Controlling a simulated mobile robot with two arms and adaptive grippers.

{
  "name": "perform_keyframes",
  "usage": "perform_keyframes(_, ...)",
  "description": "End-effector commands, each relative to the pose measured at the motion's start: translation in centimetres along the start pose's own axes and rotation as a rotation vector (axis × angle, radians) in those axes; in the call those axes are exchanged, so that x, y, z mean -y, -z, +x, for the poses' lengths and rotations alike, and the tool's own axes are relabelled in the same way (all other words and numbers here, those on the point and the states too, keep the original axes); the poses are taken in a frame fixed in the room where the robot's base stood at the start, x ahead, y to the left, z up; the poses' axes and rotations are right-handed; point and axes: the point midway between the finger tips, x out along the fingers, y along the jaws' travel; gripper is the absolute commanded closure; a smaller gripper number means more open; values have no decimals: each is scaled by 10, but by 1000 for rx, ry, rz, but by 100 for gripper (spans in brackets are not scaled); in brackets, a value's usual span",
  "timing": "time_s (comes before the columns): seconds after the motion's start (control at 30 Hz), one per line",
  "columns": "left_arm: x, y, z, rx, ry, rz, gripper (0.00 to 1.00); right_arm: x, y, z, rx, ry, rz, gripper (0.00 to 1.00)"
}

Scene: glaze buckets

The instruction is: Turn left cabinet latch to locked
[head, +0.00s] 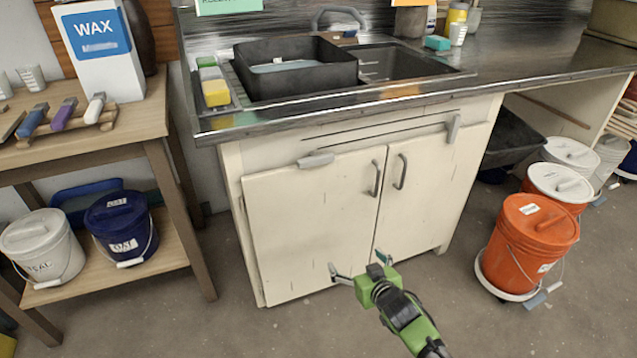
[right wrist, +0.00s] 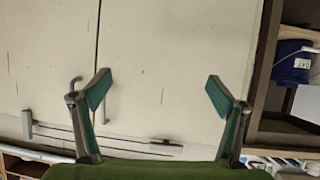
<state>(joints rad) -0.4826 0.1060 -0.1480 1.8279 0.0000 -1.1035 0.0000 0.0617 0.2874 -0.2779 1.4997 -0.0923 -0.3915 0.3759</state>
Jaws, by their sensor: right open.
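The left cabinet latch (head: 316,161) is a grey bar lying nearly horizontal at the top of the left cabinet door (head: 310,225). The right latch (head: 453,128) stands nearly vertical above the right door (head: 432,190). My right gripper (head: 357,262) is open and empty, low in front of the doors and well below the left latch. In the right wrist view, which looks upside down, the open right gripper (right wrist: 158,83) faces the left door, with the left latch (right wrist: 165,142) small beyond it. My left gripper is not in view.
Two grey door handles (head: 377,178) (head: 400,171) flank the door seam. A steel sink counter (head: 430,95) overhangs the cabinet. A wooden shelf table (head: 150,125) with buckets stands left; an orange bucket (head: 525,245) stands right. The floor before the cabinet is clear.

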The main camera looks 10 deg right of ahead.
Motion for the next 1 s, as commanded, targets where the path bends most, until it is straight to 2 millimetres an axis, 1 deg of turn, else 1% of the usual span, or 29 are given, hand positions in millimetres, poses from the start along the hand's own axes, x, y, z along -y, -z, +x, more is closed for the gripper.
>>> perform_keyframes(0.03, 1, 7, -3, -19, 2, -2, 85, 3, 34, 5, -86, 9, 2, 11)
perform_keyframes(0.07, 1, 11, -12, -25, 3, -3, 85, 5, 56, 4, -129, 14, 5, 11)
perform_keyframes(0.1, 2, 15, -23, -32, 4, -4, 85, 8, 83, -1, -183, 22, 9, 11)
perform_keyframes(0.2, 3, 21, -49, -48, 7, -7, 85, 16, 140, -17, -301, 44, 19, 11)
perform_keyframes(0.3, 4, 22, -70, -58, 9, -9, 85, 23, 179, -34, -384, 63, 25, 11)
perform_keyframes(0.4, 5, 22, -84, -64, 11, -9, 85, 27, 201, -46, -431, 75, 29, 11)
perform_keyframes(0.5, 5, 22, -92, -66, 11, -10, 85, 29, 211, -50, -450, 80, 31, 11)
perform_keyframes(0.57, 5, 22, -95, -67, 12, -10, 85, 29, 214, -47, -451, 80, 32, 11)
perform_keyframes(0.67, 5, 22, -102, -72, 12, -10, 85, 30, 219, -36, -452, 80, 31, 11)
perform_keyframes(0.73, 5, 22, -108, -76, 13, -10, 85, 31, 225, -25, -452, 80, 31, 11)
perform_keyframes(0.87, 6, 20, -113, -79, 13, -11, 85, 33, 236, 0, -451, 80, 32, 11)
perform_keyframes(1.0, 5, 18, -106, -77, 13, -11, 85, 35, 249, 26, -451, 80, 31, 11)
